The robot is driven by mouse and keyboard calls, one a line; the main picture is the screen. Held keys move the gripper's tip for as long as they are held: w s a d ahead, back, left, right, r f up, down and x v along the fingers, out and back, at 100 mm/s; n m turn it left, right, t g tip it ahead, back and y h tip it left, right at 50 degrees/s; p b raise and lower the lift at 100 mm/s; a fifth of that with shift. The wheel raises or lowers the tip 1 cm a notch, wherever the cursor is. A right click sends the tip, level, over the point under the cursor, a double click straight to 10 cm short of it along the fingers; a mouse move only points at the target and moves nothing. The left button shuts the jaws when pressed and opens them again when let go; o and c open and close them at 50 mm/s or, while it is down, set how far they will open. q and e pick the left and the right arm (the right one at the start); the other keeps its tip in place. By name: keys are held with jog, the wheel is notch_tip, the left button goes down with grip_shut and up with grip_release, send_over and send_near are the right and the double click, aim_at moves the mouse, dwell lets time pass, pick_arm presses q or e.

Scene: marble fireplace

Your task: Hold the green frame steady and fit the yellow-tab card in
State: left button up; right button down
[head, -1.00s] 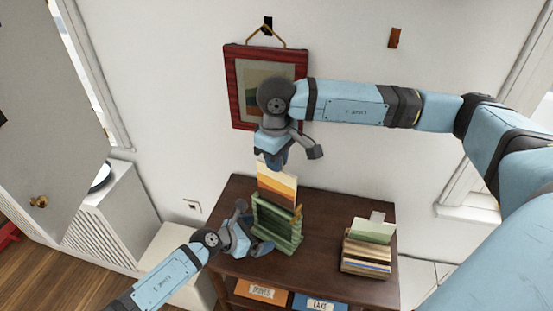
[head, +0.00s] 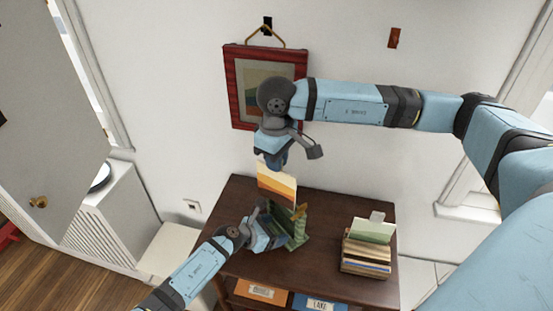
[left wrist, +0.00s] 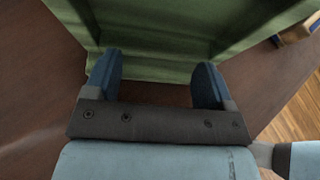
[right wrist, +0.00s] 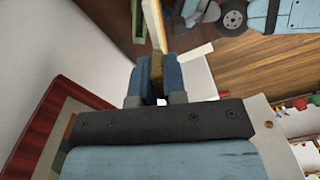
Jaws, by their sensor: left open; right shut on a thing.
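The green frame (head: 297,228) stands on the dark cabinet top, turned at an angle, partly hidden by my left gripper (head: 272,232). In the left wrist view the green frame (left wrist: 150,65) lies just ahead of my left gripper (left wrist: 157,80), whose blue fingers are apart. My right gripper (head: 276,163) is shut on the card (head: 277,186), which has orange and brown bands, and holds it upright above the frame. In the right wrist view a yellowish tab (right wrist: 157,66) sits between the fingers of my right gripper (right wrist: 158,75). Whether the card's lower edge touches the frame is unclear.
A wooden box of cards (head: 366,262) stands at the right on the cabinet (head: 325,225). A red-framed picture (head: 236,90) hangs on the wall behind my right gripper. The cabinet top between the green frame and the box is clear.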

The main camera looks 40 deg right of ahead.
pick_arm(q)
grip_shut()
jog(key=shift+o, duration=1.2)
grip_release()
jog(key=c, duration=0.4)
jog(key=shift+s+a+r+n+h, duration=0.2)
jog(key=shift+a+n+h, duration=0.1)
jog(key=shift+n, duration=0.2)
jog(key=c, duration=0.4)
jog(key=s+a+r+n+h, duration=0.1)
jog(key=r+n, duration=0.1)
jog(key=n, duration=0.1)
jog(key=s+a+r+n+t+h, duration=0.1)
jog(key=a+n, duration=0.1)
jog(key=n, duration=0.1)
jog(key=s+a+r+n+h, duration=0.1)
jog(key=s+a+r+n, duration=0.1)
jog(key=n, duration=0.2)
jog(key=shift+a+r+t, duration=0.1)
jog(key=shift+r+t, duration=0.2)
jog(key=shift+c, duration=0.8)
jog(key=s+a+r+n+t+h, duration=0.2)
jog(key=s+a+r+n, duration=0.3)
jog(key=n, duration=0.4)
jog(key=w+d, duration=0.3)
jog(key=d, duration=0.8)
jog(key=shift+r, duration=0.15)
